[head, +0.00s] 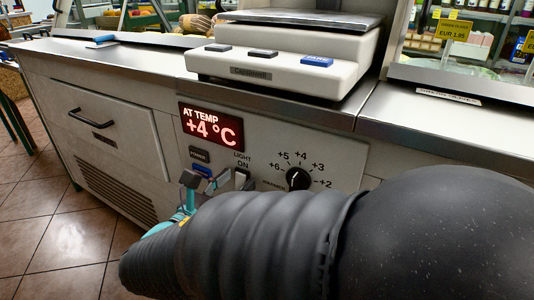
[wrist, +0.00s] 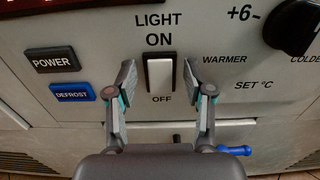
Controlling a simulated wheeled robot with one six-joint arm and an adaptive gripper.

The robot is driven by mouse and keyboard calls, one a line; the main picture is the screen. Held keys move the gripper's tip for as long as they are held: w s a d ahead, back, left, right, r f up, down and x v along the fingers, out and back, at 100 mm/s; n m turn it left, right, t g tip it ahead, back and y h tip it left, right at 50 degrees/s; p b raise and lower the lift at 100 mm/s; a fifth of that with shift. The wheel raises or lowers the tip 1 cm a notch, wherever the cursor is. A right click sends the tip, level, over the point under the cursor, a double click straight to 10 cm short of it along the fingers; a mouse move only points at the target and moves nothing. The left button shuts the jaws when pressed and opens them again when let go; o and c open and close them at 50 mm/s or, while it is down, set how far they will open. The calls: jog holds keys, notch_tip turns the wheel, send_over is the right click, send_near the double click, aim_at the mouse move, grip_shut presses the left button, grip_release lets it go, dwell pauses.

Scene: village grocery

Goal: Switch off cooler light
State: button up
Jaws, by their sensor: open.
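The cooler light switch (wrist: 160,76) is a white rocker in a dark frame, with LIGHT ON printed above it and OFF below. In the wrist view it sits between my open, empty fingers. I cannot tell from the picture which way the rocker is tipped. In the head view the switch (head: 240,178) shows right of my fingertips, its lower part hidden by my arm. My gripper (wrist: 160,82) points at the panel, one finger on each side of the switch; it also shows in the head view (head: 206,182). Whether the fingers touch the panel is unclear.
Left of the switch are a black POWER button (wrist: 52,60) and a blue DEFROST button (wrist: 73,92). A black temperature knob (wrist: 291,27) is at the upper right. A red display (head: 211,127) reads +4 °C. A scale (head: 285,55) stands on the counter above.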

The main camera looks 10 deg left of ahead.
grip_shut()
jog(key=shift+f+t, duration=0.25)
jog(key=shift+t, duration=0.15)
jog(key=shift+s+f+t+h, duration=0.1)
jog(key=shift+t+h, duration=0.3)
jog(key=shift+t, duration=0.8)
grip_release()
jog(key=shift+s, duration=0.1)
jog(key=v, duration=1.2)
